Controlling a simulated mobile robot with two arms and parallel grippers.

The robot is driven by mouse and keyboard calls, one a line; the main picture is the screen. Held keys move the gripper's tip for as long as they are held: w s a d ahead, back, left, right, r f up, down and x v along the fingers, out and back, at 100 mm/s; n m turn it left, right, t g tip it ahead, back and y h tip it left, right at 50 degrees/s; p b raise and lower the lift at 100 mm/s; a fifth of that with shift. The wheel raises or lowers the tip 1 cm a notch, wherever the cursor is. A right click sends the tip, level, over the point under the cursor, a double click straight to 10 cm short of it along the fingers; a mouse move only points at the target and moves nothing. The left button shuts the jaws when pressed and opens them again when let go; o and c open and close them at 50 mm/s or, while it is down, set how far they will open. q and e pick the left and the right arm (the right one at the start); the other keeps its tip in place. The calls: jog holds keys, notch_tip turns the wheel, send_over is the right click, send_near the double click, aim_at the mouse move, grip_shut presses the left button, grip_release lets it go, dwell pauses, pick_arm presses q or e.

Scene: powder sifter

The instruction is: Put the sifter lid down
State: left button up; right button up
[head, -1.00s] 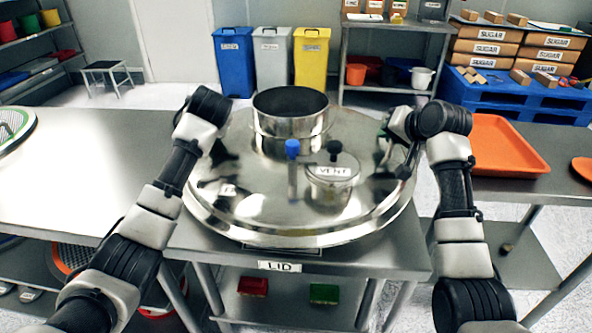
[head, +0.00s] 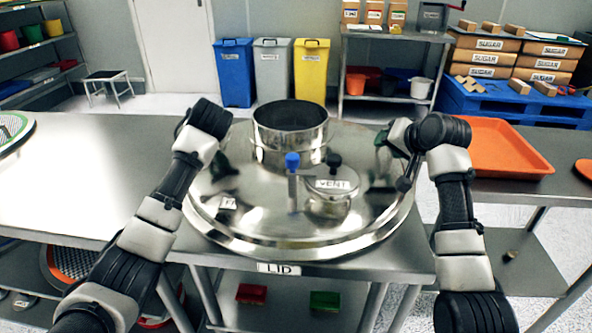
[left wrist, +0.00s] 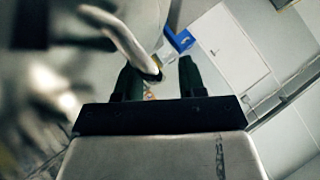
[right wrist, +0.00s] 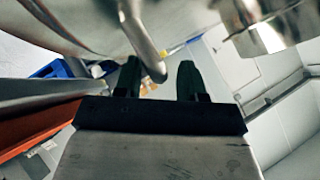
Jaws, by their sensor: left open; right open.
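The sifter lid (head: 320,236) is a large round shiny metal disc. It lies level on the steel table, over the spot marked by the LID label (head: 279,268). It carries an open metal collar (head: 285,150), a small VENT cap (head: 332,196) and a blue-knobbed post (head: 292,162). My right gripper (right wrist: 158,78) is open, with a curved metal handle bar between or just in front of its fingers. My left gripper (left wrist: 158,76) is open likewise at another handle bar.
The steel table (head: 100,180) has bare room left of the lid, with a round mesh screen (head: 14,130) at its far left. An orange tray (head: 500,150) lies to the right. Red (head: 251,293) and green (head: 325,300) blocks sit on the shelf below.

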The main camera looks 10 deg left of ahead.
pick_arm(q)
jog(key=v, duration=1.2)
pick_arm(e)
jog(key=v, duration=1.2)
pick_arm(q)
jog(key=shift+d+f, duration=0.1)
jog(key=shift+f, duration=0.05)
pick_arm(e)
jog(key=shift+f, duration=0.1)
